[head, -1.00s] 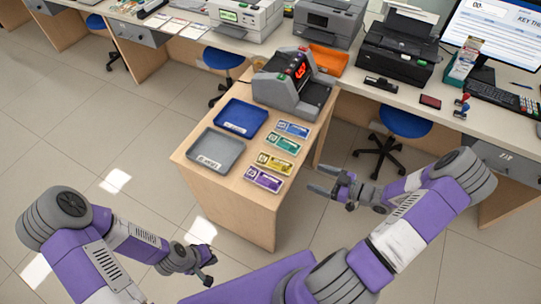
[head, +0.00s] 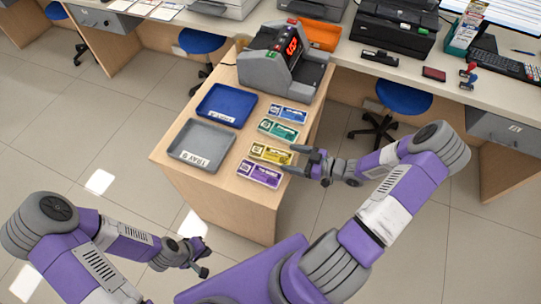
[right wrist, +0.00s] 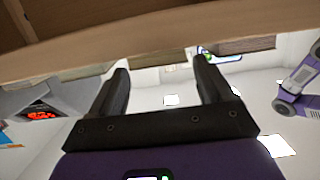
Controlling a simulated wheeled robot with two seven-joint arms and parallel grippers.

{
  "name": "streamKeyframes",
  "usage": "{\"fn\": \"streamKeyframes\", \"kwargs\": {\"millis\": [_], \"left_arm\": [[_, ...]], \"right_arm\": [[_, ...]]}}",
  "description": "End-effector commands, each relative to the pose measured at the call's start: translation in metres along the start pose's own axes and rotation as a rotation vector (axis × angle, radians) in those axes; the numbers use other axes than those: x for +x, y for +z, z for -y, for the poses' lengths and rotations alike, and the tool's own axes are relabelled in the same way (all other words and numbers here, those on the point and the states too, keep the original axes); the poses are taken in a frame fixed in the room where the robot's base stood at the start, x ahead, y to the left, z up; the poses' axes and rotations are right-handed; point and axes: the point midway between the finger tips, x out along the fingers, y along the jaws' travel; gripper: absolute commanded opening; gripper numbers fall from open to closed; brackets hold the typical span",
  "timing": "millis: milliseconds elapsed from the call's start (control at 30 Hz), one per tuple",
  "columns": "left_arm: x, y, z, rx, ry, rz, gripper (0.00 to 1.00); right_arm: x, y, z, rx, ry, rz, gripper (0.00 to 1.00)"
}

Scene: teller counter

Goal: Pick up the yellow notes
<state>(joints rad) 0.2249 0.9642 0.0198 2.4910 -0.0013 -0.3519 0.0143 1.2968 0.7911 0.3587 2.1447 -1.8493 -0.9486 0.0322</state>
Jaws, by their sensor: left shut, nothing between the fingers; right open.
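The bundle of yellow notes (head: 271,153) lies on the wooden side table, between the green notes (head: 278,131) and the purple notes (head: 259,173). My right gripper (head: 295,160) is open at the right edge of the table, its fingers pointing left towards the yellow notes, just beside their right end. My left gripper (head: 205,262) is shut and empty, low at the left, away from the table.
Blue notes (head: 288,114) lie farther back in the row. A blue tray (head: 206,116) and a grey tray (head: 177,152) sit to the left on the table (head: 222,186). A grey counting machine (head: 262,73) with a red display stands behind.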

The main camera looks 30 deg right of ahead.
Motion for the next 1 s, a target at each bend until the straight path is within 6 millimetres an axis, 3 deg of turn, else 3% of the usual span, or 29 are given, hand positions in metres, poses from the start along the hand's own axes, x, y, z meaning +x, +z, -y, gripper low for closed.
{"fn": "streamKeyframes", "kwargs": {"millis": [167,467,767,1000], "left_arm": [[0.004,0.000,0.001,0.000,0.000,0.000,0.00],[0.015,-0.001,0.006,0.000,0.000,0.000,0.00],[0.015,-0.001,0.006,0.000,0.000,0.000,0.00],[0.015,-0.001,0.006,0.000,0.000,0.000,0.00]], "right_arm": [[0.013,0.000,0.001,0.000,-0.001,-0.001,0.80],[0.054,0.000,0.003,0.001,-0.001,-0.001,0.80],[0.059,-0.001,0.002,0.000,0.001,0.001,0.80],[0.059,-0.001,0.003,0.000,0.001,0.001,0.43]]}}
